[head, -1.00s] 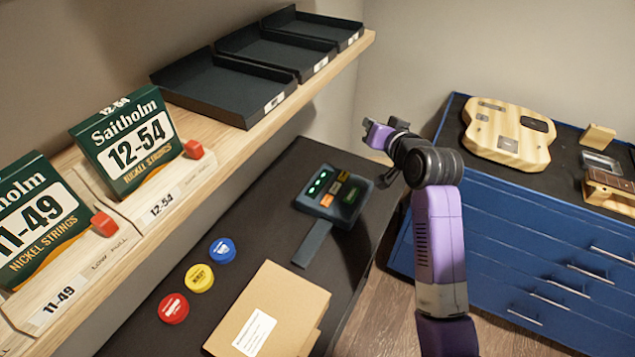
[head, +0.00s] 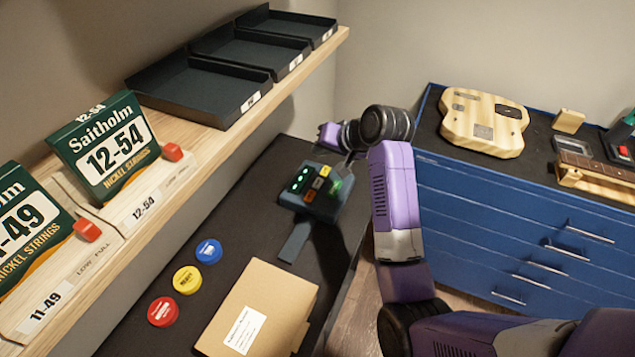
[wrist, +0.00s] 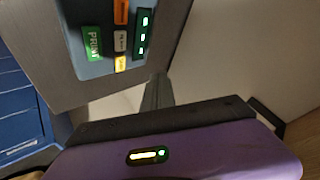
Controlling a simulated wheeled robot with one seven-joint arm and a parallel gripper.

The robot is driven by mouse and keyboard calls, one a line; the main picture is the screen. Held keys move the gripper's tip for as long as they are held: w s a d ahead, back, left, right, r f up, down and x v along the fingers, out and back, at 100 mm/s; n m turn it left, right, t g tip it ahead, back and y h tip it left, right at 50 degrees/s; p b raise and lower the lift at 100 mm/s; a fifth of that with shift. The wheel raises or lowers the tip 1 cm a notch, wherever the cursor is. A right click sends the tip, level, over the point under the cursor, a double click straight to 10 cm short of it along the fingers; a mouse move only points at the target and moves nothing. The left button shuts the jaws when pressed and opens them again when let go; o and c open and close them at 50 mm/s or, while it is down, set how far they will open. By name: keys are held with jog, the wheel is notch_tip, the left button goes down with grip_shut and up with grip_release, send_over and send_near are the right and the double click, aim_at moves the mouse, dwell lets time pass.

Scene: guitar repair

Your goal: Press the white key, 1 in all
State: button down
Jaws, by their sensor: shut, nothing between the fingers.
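The white key (head: 317,183) is a small pale key on the dark keypad box (head: 290,200) lying on the black bench top. It sits between an orange key (head: 325,171) and a yellow key (head: 309,196), with a green key (head: 337,186) beside them. In the wrist view the white key (wrist: 120,40) shows clearly and upper left of my fingers. My gripper (head: 346,166) is shut and empty, at the far right side of the keypad. In the wrist view its fingertips (wrist: 158,84) are apart from the white key in the picture; contact with the box cannot be told.
Red (head: 163,311), yellow (head: 187,280) and blue (head: 209,251) round tubs and a cardboard box (head: 280,290) lie on the bench. A wooden shelf (head: 215,150) with string packs and black trays overhangs the left. A blue cabinet (head: 480,220) stands at right.

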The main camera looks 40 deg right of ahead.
jog(key=b, duration=0.7)
send_over(320, 185)
notch_tip(320, 185, down, 7)
jog(key=shift+r, duration=0.15)
jog(key=shift+f+b, duration=0.35)
jog(key=shift+f, duration=0.65)
jog(key=shift+f, duration=0.2)
dwell(0.6)
jog(key=shift+f, duration=0.2)
jog(key=shift+f, duration=0.45)
dwell(0.7)
dwell(0.4)
jog(key=shift+r+p, duration=0.85)
jog(key=shift+p, duration=0.15)
notch_tip(320, 185, up, 5)
jog(key=p, duration=0.5)
